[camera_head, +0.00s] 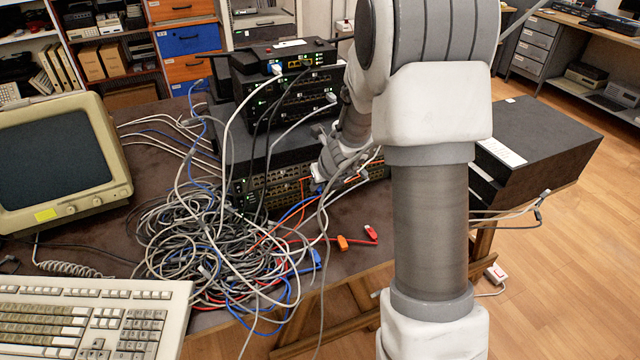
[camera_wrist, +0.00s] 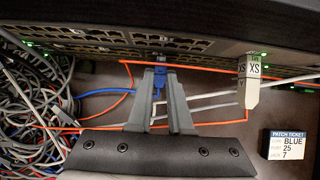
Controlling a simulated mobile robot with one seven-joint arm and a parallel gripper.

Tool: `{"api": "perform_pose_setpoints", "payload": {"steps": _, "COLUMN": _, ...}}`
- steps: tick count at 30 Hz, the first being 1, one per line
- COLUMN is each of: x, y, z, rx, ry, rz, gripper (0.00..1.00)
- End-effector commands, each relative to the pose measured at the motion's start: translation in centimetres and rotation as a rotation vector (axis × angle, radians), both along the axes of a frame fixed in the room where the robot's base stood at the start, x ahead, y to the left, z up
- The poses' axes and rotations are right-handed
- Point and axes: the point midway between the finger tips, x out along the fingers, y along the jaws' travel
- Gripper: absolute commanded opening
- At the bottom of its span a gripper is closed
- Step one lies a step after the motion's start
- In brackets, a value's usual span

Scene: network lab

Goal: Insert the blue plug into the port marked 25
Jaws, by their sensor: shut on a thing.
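The port number 25 is not legible. In the head view my gripper (camera_head: 322,172) is at the front of the switch stack (camera_head: 275,185), low and right of its middle. The arm hides part of the stack. A patch ticket (camera_wrist: 287,145) reads BLUE, 25, 7.
A large cable tangle (camera_head: 190,240) lies left of my gripper. An orange cable (camera_wrist: 205,69) runs close across the port front. A loose orange plug (camera_head: 343,243) and red plug (camera_head: 370,232) lie near the table edge.

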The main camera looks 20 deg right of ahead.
Motion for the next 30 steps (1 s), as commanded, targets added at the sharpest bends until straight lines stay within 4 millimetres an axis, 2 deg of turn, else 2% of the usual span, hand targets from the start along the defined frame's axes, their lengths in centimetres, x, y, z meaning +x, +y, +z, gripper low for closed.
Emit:
{"api": "perform_pose_setpoints", "payload": {"steps": 26, "x": 0.62, "y": 0.05, "z": 0.01, "rx": 0.000, "ry": 0.001, "rz": 0.000, "gripper": 0.00}}
{"api": "perform_pose_setpoints", "payload": {"steps": 27, "x": 0.64, "y": 0.06, "z": -0.03, "rx": 0.000, "ry": 0.001, "rz": 0.000, "gripper": 0.22}}
{"api": "perform_pose_setpoints", "payload": {"steps": 30, "x": 0.64, "y": 0.06, "z": -0.02, "rx": 0.000, "ry": 0.000, "rz": 0.000, "gripper": 0.40}}
